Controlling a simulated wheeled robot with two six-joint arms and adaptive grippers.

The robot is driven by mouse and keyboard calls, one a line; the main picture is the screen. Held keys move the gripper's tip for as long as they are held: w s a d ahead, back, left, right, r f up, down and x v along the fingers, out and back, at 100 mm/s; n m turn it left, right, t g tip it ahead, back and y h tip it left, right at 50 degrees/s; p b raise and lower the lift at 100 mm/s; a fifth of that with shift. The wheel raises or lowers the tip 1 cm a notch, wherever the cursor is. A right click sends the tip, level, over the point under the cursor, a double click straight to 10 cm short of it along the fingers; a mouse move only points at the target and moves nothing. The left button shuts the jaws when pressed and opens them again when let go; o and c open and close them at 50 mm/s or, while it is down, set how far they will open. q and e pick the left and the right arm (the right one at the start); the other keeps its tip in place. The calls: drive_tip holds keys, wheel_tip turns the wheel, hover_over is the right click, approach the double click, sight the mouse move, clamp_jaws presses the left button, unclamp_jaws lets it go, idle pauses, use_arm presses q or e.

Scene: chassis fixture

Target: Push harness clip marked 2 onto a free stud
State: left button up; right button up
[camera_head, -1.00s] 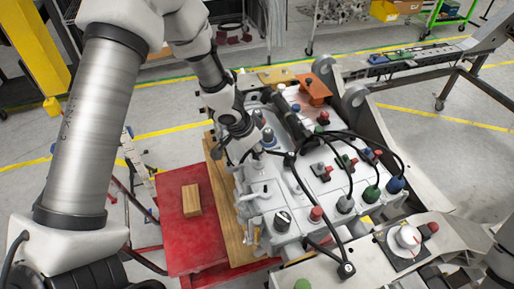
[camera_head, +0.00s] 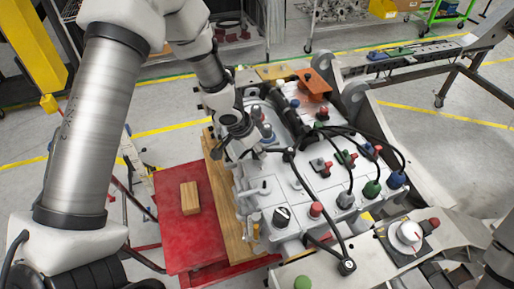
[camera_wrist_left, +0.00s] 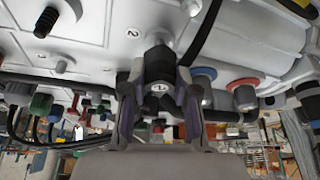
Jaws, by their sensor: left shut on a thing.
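In the left wrist view my left gripper (camera_wrist_left: 158,88) is shut on a dark harness clip (camera_wrist_left: 159,62). A small round mark shows on the clip, but I cannot read it surely. The clip is up against the pale chassis panel (camera_wrist_left: 95,25), near a printed 2; whether it is seated on a stud is hidden. Bare dark threaded studs (camera_wrist_left: 62,64) stand elsewhere on this panel. In the head view my left gripper (camera_head: 240,138) is at the left side of the chassis block (camera_head: 262,190), and the clip is hard to make out. My right gripper is out of view.
Black cables (camera_head: 318,218) arch over the block between coloured connectors. A wooden block (camera_head: 190,198) lies on the red table (camera_head: 185,240) at left. A control panel with a pale knob (camera_head: 409,233) is at lower right.

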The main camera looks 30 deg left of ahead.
use_arm(q)
drive_tip(key=shift+f+b, duration=0.45)
drive_tip(key=shift+f, duration=0.25)
drive_tip(key=o, duration=0.9)
wheel_tip(320, 180, up, 6)
drive_tip(key=p, duration=0.6)
drive_tip(key=shift+r+p, duration=0.15)
drive_tip(key=shift+p, duration=0.2)
